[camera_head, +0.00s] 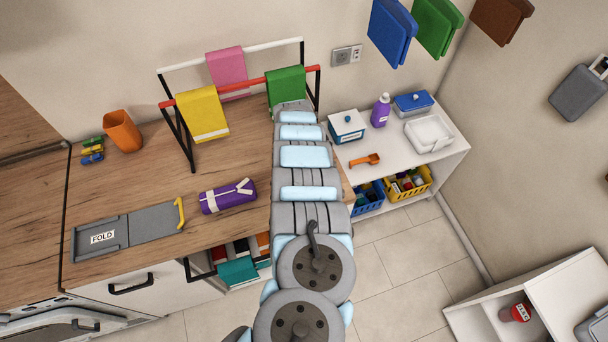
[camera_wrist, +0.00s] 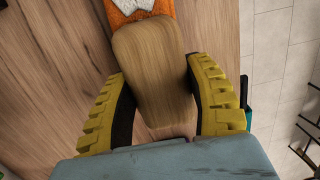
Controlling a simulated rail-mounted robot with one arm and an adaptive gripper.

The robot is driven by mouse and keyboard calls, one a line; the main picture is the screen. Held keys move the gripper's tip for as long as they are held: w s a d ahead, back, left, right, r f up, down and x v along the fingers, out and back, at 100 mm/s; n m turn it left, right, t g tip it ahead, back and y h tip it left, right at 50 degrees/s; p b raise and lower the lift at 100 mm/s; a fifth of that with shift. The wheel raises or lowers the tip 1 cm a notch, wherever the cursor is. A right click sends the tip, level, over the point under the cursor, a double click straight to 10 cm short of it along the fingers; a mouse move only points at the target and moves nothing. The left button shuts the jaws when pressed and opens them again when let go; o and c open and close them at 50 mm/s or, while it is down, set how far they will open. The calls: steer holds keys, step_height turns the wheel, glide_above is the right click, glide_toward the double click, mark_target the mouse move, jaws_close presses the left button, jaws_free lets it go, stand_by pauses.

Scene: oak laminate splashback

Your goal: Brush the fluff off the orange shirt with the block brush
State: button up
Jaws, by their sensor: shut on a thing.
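In the wrist view my gripper (camera_wrist: 160,72) has its two yellow-padded fingers on either side of the wooden back of the block brush (camera_wrist: 155,90) and is shut on it. The brush's bristles are hidden beneath the block. The orange shirt (camera_wrist: 120,18) shows only in part at the top of the wrist view, just beyond the far end of the brush. White fluff (camera_wrist: 136,5) lies on the shirt. Whether the brush touches the shirt I cannot tell. In the head view my arm hides the gripper, brush and shirt.
On the wooden counter (camera_head: 150,170) are a grey folding board (camera_head: 150,222), a purple bundle (camera_head: 227,196), an orange cup (camera_head: 122,131) and a rack with a yellow cloth (camera_head: 203,113), pink cloth (camera_head: 227,67) and green cloth (camera_head: 286,86). A white shelf unit (camera_head: 440,160) stands at the right.

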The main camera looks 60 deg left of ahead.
steer(key=shift+w+a+f+b, duration=0.15)
steer(key=shift+a+b, duration=0.45)
steer(key=shift+b, duration=0.45)
steer(key=shift+w+a+f+b, duration=0.1)
steer(key=shift+a+b, duration=0.5)
steer(key=shift+b, duration=0.4)
steer(key=shift+a+r, duration=0.15)
steer(key=shift+r, duration=0.05)
steer(key=shift+r, duration=0.2)
steer(key=shift+r+p, duration=1.2)
steer(key=shift+r, duration=1.65)
steer(key=shift+r, duration=0.15)
steer(key=shift+r+p, duration=0.5)
steer(key=shift+r, duration=0.85)
